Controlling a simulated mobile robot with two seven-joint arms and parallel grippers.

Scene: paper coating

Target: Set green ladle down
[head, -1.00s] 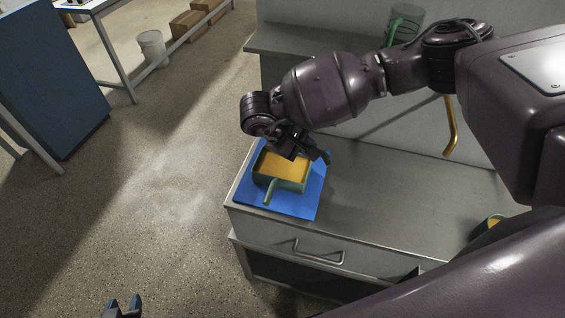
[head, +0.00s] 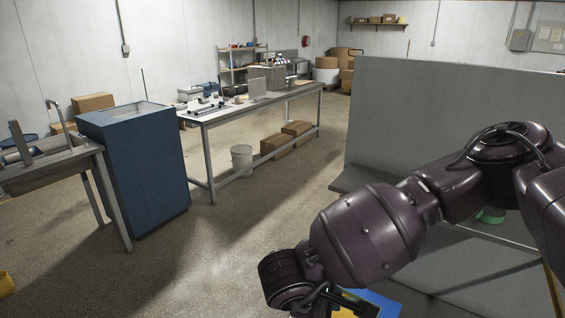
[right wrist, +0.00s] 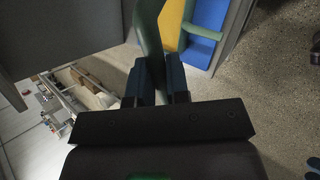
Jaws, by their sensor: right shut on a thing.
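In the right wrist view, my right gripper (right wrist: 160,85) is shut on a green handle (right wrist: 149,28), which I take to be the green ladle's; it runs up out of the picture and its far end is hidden. Beyond it a green-rimmed tray with a yellow inside (right wrist: 172,18) and a green side handle (right wrist: 204,33) lies on a blue mat (right wrist: 208,14). In the head view only a corner of the blue mat (head: 384,302) shows at the bottom edge, beside my right gripper, whose fingers are mostly cut off. My left gripper is out of view.
A grey panel (head: 450,120) with a shelf stands behind my right arm, with a green object (head: 490,215) partly hidden there. A blue cabinet (head: 145,170), a long worktable (head: 245,107) and a white bucket (head: 242,158) stand farther off. The floor between is open.

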